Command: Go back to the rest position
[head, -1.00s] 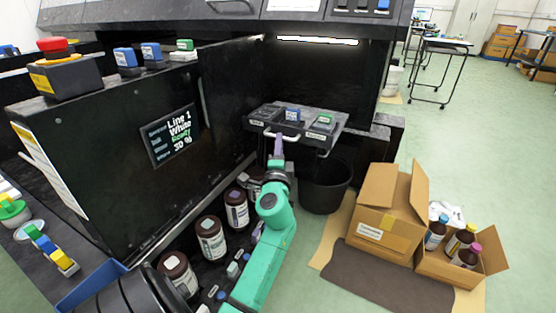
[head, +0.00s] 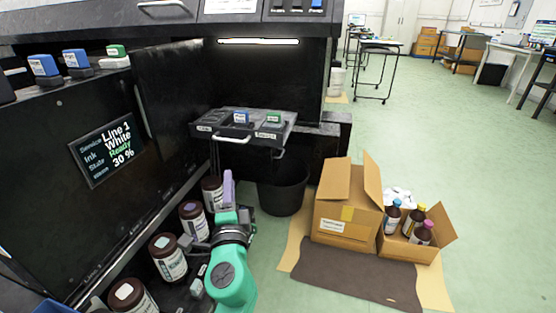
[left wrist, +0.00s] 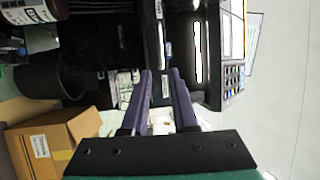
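My left gripper (head: 229,186) has purple fingers pointing up, in front of the brown ink bottles and below the shelf. In the left wrist view its two fingers (left wrist: 161,74) stand apart with a gap between them and nothing held. My green left arm (head: 232,282) comes up from the bottom of the head view. The small black shelf (head: 262,140) with a light handle carries a blue-topped and a green-topped block, and the gripper is apart from it. My right gripper is in neither view now.
Several brown ink bottles (head: 168,258) stand in a row left of the arm. A black bin (head: 283,192) stands under the shelf.

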